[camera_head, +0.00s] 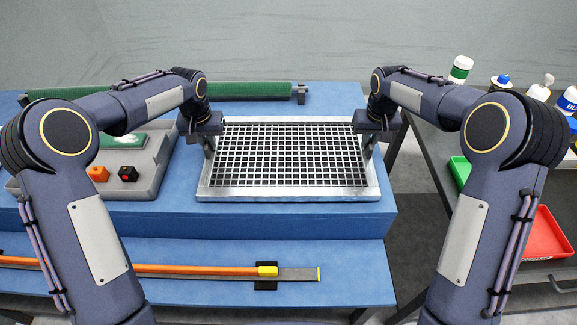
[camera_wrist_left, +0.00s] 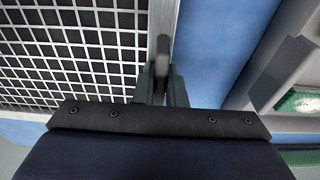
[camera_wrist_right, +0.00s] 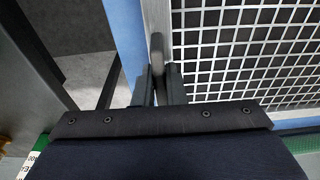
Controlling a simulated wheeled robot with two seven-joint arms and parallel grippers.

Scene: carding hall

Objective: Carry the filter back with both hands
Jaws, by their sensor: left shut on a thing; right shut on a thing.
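The filter (camera_head: 290,193) is a silver-framed rectangle with a white grid over a dark inside. It is at the blue machine top in the head view; I cannot tell whether it rests there or hangs just above. My left gripper (camera_head: 209,150) is shut at the filter's left side, and the left wrist view shows its fingers on a grey handle (camera_wrist_left: 163,50) beside the grid. My right gripper (camera_head: 368,148) is shut at the right side, with its fingers on a matching handle (camera_wrist_right: 157,50) in the right wrist view. The filter looks about level.
A grey control box (camera_head: 150,185) with orange and black knobs stands close left of the filter. A green roller (camera_head: 240,90) lies behind. An orange-and-grey strip (camera_head: 200,270) lies on the lower front ledge. Right, a dark bench holds bottles, a green tray and a red tray (camera_head: 545,235).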

